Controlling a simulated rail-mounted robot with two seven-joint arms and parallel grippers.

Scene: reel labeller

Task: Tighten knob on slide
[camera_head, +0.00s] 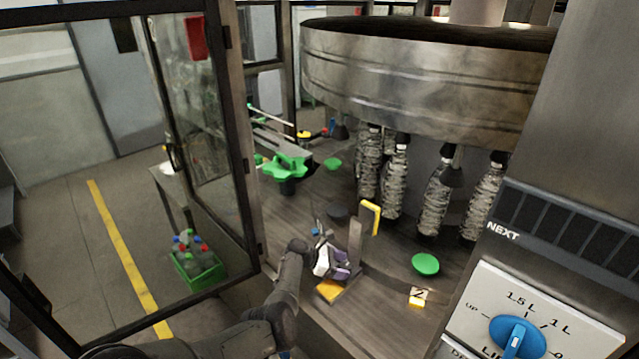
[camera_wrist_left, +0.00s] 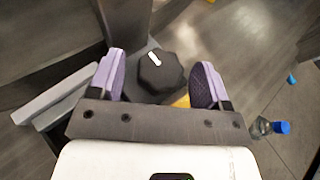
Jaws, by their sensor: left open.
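The black lobed knob (camera_wrist_left: 162,72), with a white mark on top, shows in the left wrist view at the foot of a dark metal post (camera_wrist_left: 127,20). My left gripper (camera_wrist_left: 159,80) is open, with one purple finger pad on each side of the knob and small gaps visible beside it. In the head view my left gripper (camera_head: 337,263) is at the machine's front edge, beside the upright post (camera_head: 355,248), and the knob is hidden there. A yellow piece (camera_head: 329,290) sits just below the gripper. My right gripper is not in view.
A large steel drum (camera_head: 420,75) with wrapped bottles hanging below stands behind. A green starwheel (camera_head: 286,167) and a green disc (camera_head: 425,264) are on the deck. An open glass door (camera_head: 200,130) is on the left. A control panel (camera_head: 540,320) is at right.

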